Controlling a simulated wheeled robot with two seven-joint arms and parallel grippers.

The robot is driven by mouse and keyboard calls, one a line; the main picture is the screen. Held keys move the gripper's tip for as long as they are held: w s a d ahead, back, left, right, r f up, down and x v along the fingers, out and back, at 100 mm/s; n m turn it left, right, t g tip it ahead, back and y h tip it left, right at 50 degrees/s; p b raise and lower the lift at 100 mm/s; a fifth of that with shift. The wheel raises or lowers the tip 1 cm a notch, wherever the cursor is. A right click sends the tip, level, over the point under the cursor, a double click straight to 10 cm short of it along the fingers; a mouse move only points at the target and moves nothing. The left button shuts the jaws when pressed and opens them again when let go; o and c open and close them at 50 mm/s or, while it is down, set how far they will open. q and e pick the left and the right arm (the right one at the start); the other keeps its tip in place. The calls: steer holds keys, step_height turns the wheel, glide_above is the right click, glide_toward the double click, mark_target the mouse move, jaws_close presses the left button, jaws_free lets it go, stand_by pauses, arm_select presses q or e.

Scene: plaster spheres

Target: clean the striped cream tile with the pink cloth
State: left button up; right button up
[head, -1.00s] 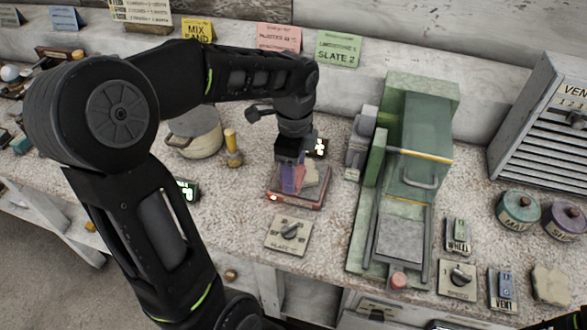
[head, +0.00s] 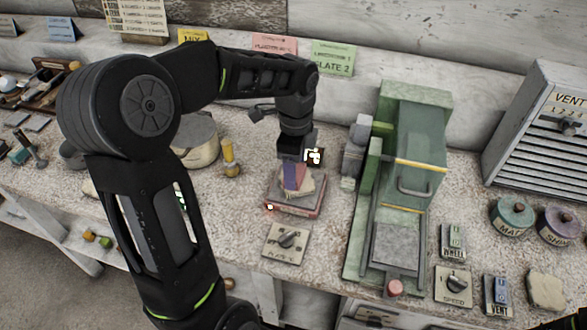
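A small cream piece with a purple-blue band and a reddish band (head: 297,181) lies on a low red-sided stand (head: 294,203). It looks like the striped cream tile, but its stripes and edges are too small to read clearly. My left gripper (head: 292,160) points down just above and behind this piece. Its fingers are dark and mostly hidden, so I cannot tell whether they are open, shut or touching the piece. I cannot make out a separate pink cloth.
A green machine (head: 412,150) stands close to the right. A yellow-handled tool (head: 229,155) and a cream pot (head: 197,138) stand to the left. A dial plate (head: 286,242) lies in front. Round tins (head: 513,215) and a pale block (head: 546,291) are at far right.

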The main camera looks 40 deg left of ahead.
stand_by(0.3)
arm_select(q)
steer(key=shift+s+d+r+p, duration=0.2)
steer(key=shift+s+r, duration=0.15)
steer(key=shift+s, duration=0.15)
steer(key=shift+s+d+r+p, duration=0.15)
steer(key=shift+s+r, duration=0.15)
steer(key=shift+s, duration=0.2)
steer(key=shift+w, duration=0.2)
steer(key=shift+w+a+p, duration=0.15)
steer(key=shift+w+p, duration=0.5)
steer(key=shift+w, duration=1.4)
steer(key=shift+f+b, duration=0.4)
steer(key=shift+f, duration=0.3)
steer(key=shift+s, duration=0.15)
